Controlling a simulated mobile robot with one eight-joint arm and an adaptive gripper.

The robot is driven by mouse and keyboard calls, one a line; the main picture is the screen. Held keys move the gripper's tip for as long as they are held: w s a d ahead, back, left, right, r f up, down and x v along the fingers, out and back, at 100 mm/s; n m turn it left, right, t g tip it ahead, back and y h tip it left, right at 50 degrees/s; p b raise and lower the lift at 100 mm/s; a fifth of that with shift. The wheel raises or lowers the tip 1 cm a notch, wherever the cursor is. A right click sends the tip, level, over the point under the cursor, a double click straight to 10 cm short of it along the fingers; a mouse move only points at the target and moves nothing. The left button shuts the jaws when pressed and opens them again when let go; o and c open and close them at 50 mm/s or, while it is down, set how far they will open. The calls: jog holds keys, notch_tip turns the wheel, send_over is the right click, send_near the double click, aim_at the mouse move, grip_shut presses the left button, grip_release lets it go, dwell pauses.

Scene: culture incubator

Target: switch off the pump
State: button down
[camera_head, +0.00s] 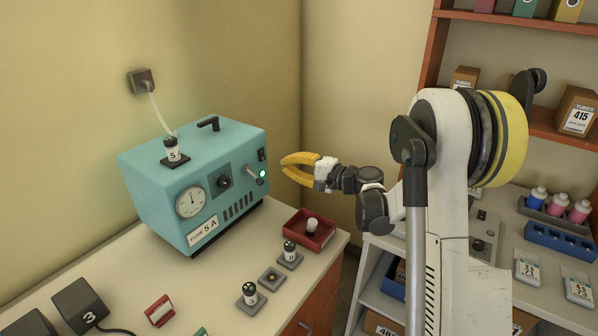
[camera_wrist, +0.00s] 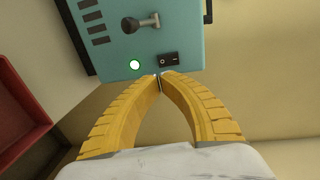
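The pump looks to be the teal box (camera_head: 150,190) with a round gauge (camera_head: 191,203), on the bench against the wall. Its front has a black rocker switch marked O and I (camera_wrist: 169,60), also in the head view (camera_head: 262,155). Next to the switch a green lamp (camera_wrist: 134,65) is lit, and a lever with a dark knob (camera_wrist: 140,23) sticks out. My yellow gripper (camera_head: 285,165) is in front of the box's right end. In the wrist view its fingertips (camera_wrist: 158,76) meet just short of the switch, with nothing between them. Contact cannot be told.
A red tray (camera_head: 309,229) with a white-topped item stands on the bench below my gripper. Several small square-based holders, some with vials (camera_head: 290,252), stand nearer. A white cable (camera_head: 160,112) runs to a wall socket (camera_head: 141,81). Shelves with bottles and boxes are at right.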

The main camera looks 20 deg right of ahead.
aim_at(265, 159)
jog(key=b+x, duration=0.2)
jog(key=x, duration=0.4)
jog(key=shift+w+a, duration=0.25)
jog(key=shift+w, duration=0.1)
jog(key=shift+w+a+f, duration=0.15)
jog(key=shift+w+a, duration=0.1)
jog(key=shift+w, duration=0.1)
